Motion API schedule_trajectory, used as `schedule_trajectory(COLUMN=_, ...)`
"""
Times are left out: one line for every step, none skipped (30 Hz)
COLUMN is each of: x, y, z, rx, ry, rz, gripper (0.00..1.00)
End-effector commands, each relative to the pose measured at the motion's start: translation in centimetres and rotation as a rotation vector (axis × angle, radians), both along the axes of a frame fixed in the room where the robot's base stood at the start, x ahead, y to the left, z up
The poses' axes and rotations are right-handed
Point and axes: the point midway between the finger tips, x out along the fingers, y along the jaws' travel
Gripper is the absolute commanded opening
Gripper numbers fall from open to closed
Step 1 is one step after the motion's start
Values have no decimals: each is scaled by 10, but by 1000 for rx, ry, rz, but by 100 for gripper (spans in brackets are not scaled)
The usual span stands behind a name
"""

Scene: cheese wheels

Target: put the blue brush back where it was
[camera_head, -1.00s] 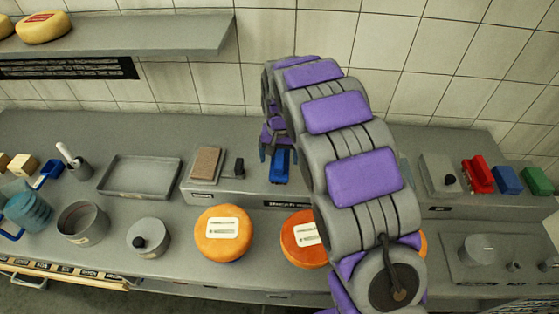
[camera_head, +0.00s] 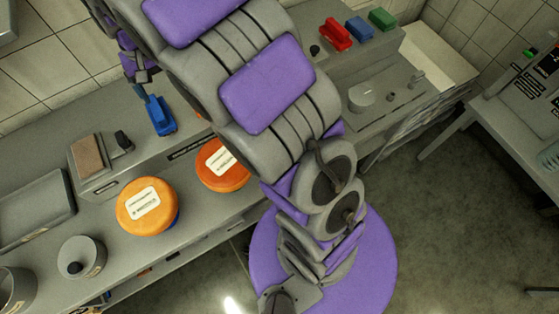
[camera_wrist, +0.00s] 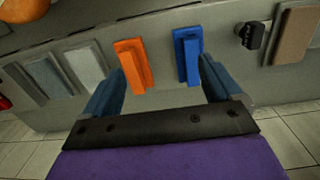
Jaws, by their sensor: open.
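The blue brush (camera_head: 160,116) lies on the grey raised ledge at the back of the counter, just past my gripper (camera_head: 139,84) in the head view. In the wrist view the blue brush (camera_wrist: 188,55) lies beside an orange brush (camera_wrist: 132,66), with a narrow gap between them. My gripper (camera_wrist: 160,85) is open and empty; its two blue fingers are spread, and both brushes show ahead between them. The blue brush is nearer the right finger. In the head view the orange brush is hidden, probably behind my arm.
A brown block (camera_head: 88,157) and a small black-handled piece (camera_head: 124,141) sit on the ledge. Orange cheese wheels (camera_head: 148,206) stand in front of it. Red (camera_head: 336,35), blue (camera_head: 359,28) and green (camera_head: 382,18) pieces sit further right.

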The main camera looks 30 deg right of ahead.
Motion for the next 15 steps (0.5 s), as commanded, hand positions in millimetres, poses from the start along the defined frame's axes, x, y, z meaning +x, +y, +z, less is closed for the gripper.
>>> schedule_trajectory(x=-18, y=-14, z=10, rx=-3, ry=2, rz=-8, gripper=92)
schedule_trajectory(x=-28, y=-20, z=13, rx=-5, ry=8, rz=-10, gripper=92)
schedule_trajectory(x=-41, y=-28, z=19, rx=-5, ry=10, rz=-11, gripper=92)
schedule_trajectory(x=-52, y=-34, z=22, rx=-6, ry=17, rz=-12, gripper=92)
schedule_trajectory(x=-62, y=-40, z=24, rx=-6, ry=22, rz=-14, gripper=92)
schedule_trajectory(x=-76, y=-47, z=29, rx=-6, ry=25, rz=-14, gripper=92)
schedule_trajectory(x=-87, y=-52, z=30, rx=-7, ry=32, rz=-14, gripper=92)
schedule_trajectory(x=-98, y=-57, z=32, rx=-7, ry=37, rz=-15, gripper=92)
schedule_trajectory(x=-112, y=-63, z=35, rx=-7, ry=40, rz=-14, gripper=92)
schedule_trajectory(x=-124, y=-67, z=36, rx=-7, ry=46, rz=-13, gripper=92)
schedule_trajectory(x=-136, y=-71, z=37, rx=-8, ry=51, rz=-12, gripper=92)
schedule_trajectory(x=-151, y=-76, z=39, rx=-6, ry=56, rz=-12, gripper=92)
schedule_trajectory(x=-162, y=-80, z=39, rx=-5, ry=61, rz=-10, gripper=92)
schedule_trajectory(x=-175, y=-83, z=39, rx=-4, ry=66, rz=-8, gripper=92)
schedule_trajectory(x=-190, y=-87, z=39, rx=-2, ry=72, rz=-5, gripper=92)
